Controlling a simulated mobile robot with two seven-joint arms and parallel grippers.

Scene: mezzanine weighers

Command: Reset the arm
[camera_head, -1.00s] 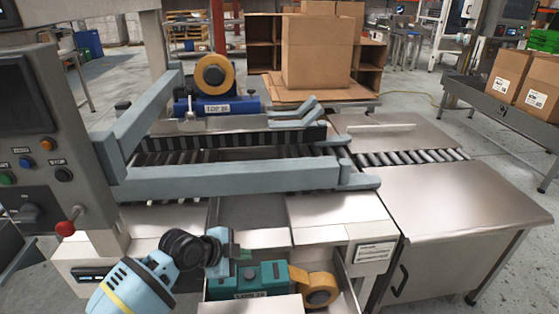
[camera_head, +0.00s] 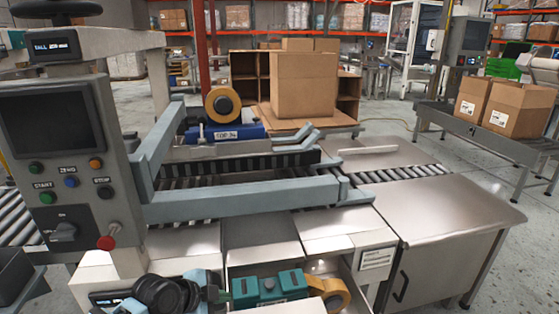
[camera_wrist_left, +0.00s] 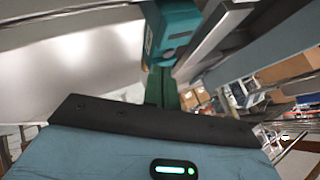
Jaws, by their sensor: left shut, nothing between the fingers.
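My left gripper (camera_head: 224,297) is at the bottom of the head view, with its dark wrist to the left. Its green fingers (camera_wrist_left: 161,88) are shut and empty in the left wrist view. They point toward a teal tape unit (camera_head: 268,286), just to the right in the head view. The unit also shows in the left wrist view (camera_wrist_left: 178,30); I cannot tell whether the fingers touch it. A tan tape roll (camera_head: 332,292) is at the unit's right end, inside an open drawer-like bay. My right gripper is not in view.
A machine with a control panel (camera_head: 65,150) stands at left. Blue-grey rails (camera_head: 240,202) cross above the roller conveyor (camera_head: 400,174). A blue tape unit (camera_head: 225,132) sits behind. A steel cabinet top (camera_head: 440,214) at right is bare. Cartons (camera_head: 303,85) stand farther back.

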